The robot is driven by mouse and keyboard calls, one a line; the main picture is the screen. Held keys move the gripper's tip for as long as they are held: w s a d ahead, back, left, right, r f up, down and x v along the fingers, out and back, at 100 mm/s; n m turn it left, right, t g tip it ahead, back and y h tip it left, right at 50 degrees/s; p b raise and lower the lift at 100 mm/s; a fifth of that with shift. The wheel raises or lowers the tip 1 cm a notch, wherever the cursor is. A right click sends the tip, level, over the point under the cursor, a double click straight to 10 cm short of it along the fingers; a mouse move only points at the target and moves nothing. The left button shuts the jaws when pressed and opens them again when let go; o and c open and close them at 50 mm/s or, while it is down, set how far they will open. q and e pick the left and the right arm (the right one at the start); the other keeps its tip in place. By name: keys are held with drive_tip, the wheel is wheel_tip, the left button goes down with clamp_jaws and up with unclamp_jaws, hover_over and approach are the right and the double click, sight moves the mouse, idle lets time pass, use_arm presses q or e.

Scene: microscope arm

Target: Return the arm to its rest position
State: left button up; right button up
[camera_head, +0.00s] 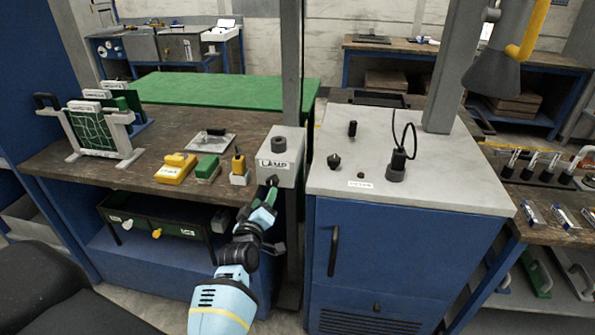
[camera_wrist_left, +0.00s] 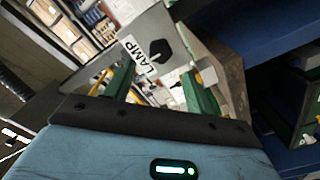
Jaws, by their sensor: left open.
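My left arm reaches up from the bottom of the head view to a grey box labelled LAMP (camera_head: 284,160). My left gripper (camera_head: 270,190) is in front of the box's lower face. In the left wrist view, the green fingers of the left gripper (camera_wrist_left: 158,74) are apart with nothing held between them. The LAMP box (camera_wrist_left: 182,40) and its black knob (camera_wrist_left: 160,50) show just beyond the fingertips; I cannot tell if they touch. My right gripper is not in view.
A wooden bench (camera_head: 60,160) holds a green-panelled rack (camera_head: 92,130) and yellow and green blocks (camera_head: 175,168). A blue cabinet (camera_head: 400,250) with a grey top stands right of the box. A grey post rises behind the box. A grey cone-shaped head (camera_head: 497,72) hangs at upper right.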

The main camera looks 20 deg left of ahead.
use_arm(q)
drive_tip(key=s+d+f+m+g+h, duration=0.2)
drive_tip(key=s+d+f+m, duration=0.15)
drive_tip(key=s+f, duration=0.3)
drive_tip(key=s+d+f+m+g+h, duration=0.1)
drive_tip(key=s+d+f+m, duration=0.1)
drive_tip(key=s+f+m, duration=0.35)
drive_tip(key=s+d+f+m+g+h, duration=0.1)
drive_tip(key=s+d+f, duration=0.2)
drive_tip(key=s, duration=0.5)
drive_tip(key=s+d+f+m+g+h, duration=0.1)
drive_tip(key=s+d+f+m+g, duration=0.1)
drive_tip(key=s, duration=0.6)
drive_tip(key=s+d+f+m+g, duration=0.2)
drive_tip(key=s+d+f, duration=0.1)
drive_tip(key=s, duration=0.5)
drive_tip(key=shift+d+f+h, duration=0.3)
drive_tip(key=shift+f+h, duration=0.1)
drive_tip(key=shift+f, duration=0.05)
